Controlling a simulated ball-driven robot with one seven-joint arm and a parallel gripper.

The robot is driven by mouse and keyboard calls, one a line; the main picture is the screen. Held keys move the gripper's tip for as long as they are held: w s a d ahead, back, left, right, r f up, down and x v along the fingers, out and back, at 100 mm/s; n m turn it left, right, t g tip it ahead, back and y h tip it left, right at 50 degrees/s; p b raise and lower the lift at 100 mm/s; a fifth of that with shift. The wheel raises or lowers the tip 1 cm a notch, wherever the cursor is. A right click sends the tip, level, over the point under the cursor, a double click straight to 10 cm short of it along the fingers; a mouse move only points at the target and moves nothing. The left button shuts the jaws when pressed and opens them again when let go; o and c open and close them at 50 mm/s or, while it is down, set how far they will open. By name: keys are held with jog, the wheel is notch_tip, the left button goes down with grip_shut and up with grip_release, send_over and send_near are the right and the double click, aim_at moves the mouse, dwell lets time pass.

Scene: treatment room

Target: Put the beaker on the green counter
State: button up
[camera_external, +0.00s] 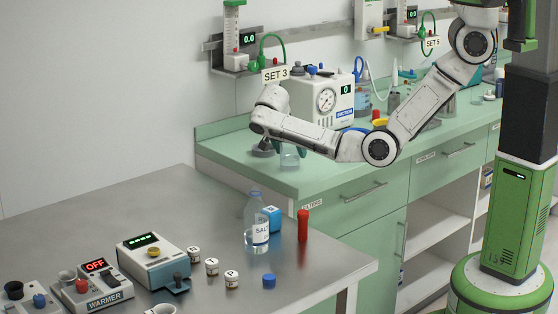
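A clear glass beaker (289,158) is at the left end of the green counter (240,152), just below the end of my arm. It looks upright, at or very close to the counter top; I cannot tell if it touches. My gripper (287,146) points down at the beaker, mostly hidden behind my white forearm. A dark green finger-like part shows by the beaker's upper right. Whether the fingers are closed on the beaker or apart from it cannot be made out.
A white suction unit (326,98) stands behind my arm. On the steel table (120,210) in front are a saline bottle (257,222), a blue box (271,217), a red tube (303,225), small jars, a blue cap (269,281) and a warmer (103,288). The table's middle left is clear.

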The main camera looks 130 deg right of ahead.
jog(key=o, duration=0.4)
jog(key=shift+c, duration=0.2)
jog(key=b+v, duration=0.1)
jog(key=v, duration=1.1)
jog(key=shift+r+b, duration=0.2)
jog(key=shift+b, duration=0.15)
